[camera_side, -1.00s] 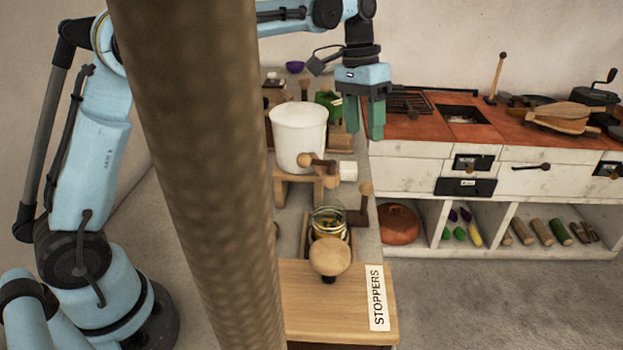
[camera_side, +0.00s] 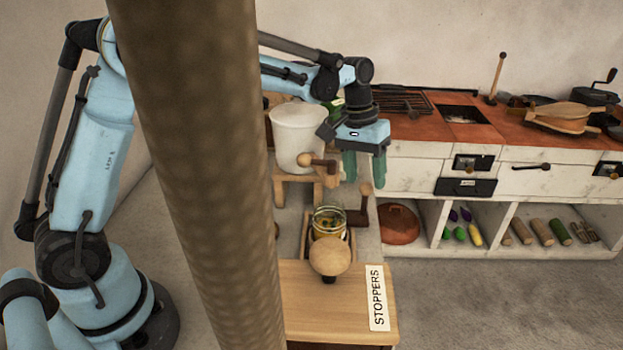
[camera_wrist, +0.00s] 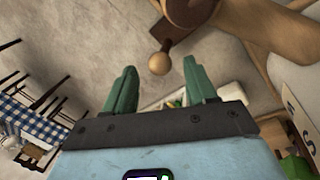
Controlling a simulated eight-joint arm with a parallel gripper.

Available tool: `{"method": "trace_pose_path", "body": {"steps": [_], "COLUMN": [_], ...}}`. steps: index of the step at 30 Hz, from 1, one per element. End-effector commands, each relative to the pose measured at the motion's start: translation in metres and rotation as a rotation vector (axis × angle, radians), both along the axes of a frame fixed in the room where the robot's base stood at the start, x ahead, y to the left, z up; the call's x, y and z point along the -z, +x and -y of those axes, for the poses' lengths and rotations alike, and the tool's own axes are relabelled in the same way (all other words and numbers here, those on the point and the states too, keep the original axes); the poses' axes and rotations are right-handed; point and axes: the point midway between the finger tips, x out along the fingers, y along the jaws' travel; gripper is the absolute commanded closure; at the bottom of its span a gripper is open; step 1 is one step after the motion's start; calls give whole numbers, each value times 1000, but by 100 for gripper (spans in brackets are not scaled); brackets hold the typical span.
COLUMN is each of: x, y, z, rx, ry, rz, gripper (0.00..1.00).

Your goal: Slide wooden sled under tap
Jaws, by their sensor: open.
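The wooden sled (camera_side: 305,238) lies on the counter behind the stoppers box, with a glass jar (camera_side: 328,221) of yellowish and dark contents on it. A dark wooden handle (camera_side: 358,215) with a pale round knob (camera_side: 365,189) rises at its right. The tap (camera_side: 322,164), dark wood with a round knob, is on a white crock (camera_side: 297,140) on a wooden stand behind the sled. My gripper (camera_side: 364,180) is open, pointing down just above the handle knob. In the wrist view a pale knob (camera_wrist: 158,63) shows between the open fingers; contact is not visible.
A wooden box (camera_side: 325,310) labelled STOPPERS stands in front, with a round wooden stopper (camera_side: 329,255) before the jar. A thick brown post (camera_side: 205,160) blocks part of the side view. A white cabinet (camera_side: 420,175) stands beyond the floor gap at right.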

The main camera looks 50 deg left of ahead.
Motion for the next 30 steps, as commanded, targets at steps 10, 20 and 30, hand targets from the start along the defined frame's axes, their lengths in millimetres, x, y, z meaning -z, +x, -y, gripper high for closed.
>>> {"method": "trace_pose_path", "body": {"steps": [10, 20, 30], "x": [20, 19, 19], "y": [1, 1, 1], "z": [4, 4, 3], "rx": [1, 1, 1], "ry": [0, 0, 0], "rz": [0, 0, 0], "gripper": [44, 67, 100]}}
